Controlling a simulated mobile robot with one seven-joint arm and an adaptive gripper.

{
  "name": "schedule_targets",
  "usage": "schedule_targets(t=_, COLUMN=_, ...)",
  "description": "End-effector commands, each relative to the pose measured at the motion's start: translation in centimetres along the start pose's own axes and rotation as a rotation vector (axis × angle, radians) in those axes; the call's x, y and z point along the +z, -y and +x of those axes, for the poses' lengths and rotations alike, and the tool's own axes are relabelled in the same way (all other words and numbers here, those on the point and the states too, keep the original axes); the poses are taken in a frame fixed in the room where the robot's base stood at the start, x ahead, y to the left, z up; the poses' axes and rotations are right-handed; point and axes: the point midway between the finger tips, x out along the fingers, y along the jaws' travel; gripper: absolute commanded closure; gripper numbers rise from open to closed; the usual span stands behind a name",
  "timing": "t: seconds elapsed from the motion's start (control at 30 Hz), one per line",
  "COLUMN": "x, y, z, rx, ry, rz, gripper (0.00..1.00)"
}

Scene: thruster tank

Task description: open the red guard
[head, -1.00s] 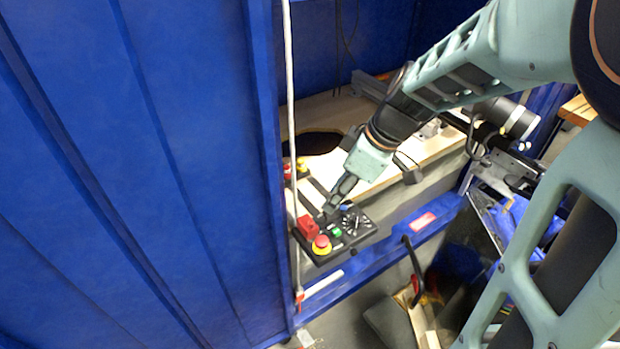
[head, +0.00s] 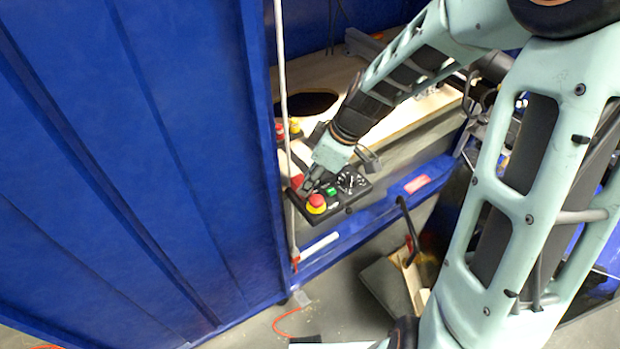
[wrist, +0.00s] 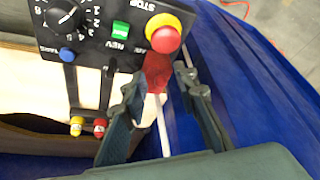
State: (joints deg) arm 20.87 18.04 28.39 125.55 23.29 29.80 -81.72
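The red guard (wrist: 156,72) sits on the edge of the black control panel (wrist: 88,42), beside the red emergency stop button (wrist: 163,34) with its yellow collar. It looks closed, but its far side is hard to make out. My gripper (wrist: 160,84) is open, with one fingertip on either side of the guard in the wrist view. I cannot tell whether either finger touches it. In the head view my gripper (head: 305,191) is over the panel's left end and partly hides the guard (head: 297,181). The stop button (head: 316,203) stands just in front.
The panel also carries a green switch (wrist: 121,28), a black dial (wrist: 65,15) and a blue button (wrist: 67,54). A white pole (head: 282,90) and a tall blue wall (head: 140,170) stand close on the left. A wooden tabletop (head: 400,115) lies behind.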

Motion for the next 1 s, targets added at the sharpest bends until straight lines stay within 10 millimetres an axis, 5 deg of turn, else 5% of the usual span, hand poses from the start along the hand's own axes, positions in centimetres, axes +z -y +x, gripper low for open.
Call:
schedule_targets(t=0.13, x=0.01, y=-0.01, z=-0.03, rx=0.0, ry=0.0, rz=0.0, gripper=0.74)
schedule_targets(t=0.37, x=0.01, y=-0.01, z=-0.05, rx=0.0, ry=0.0, rz=0.001, gripper=0.99)
schedule_targets(t=1.0, x=-0.48, y=-0.14, z=-0.41, rx=-0.019, ry=0.029, rz=0.006, gripper=1.0)
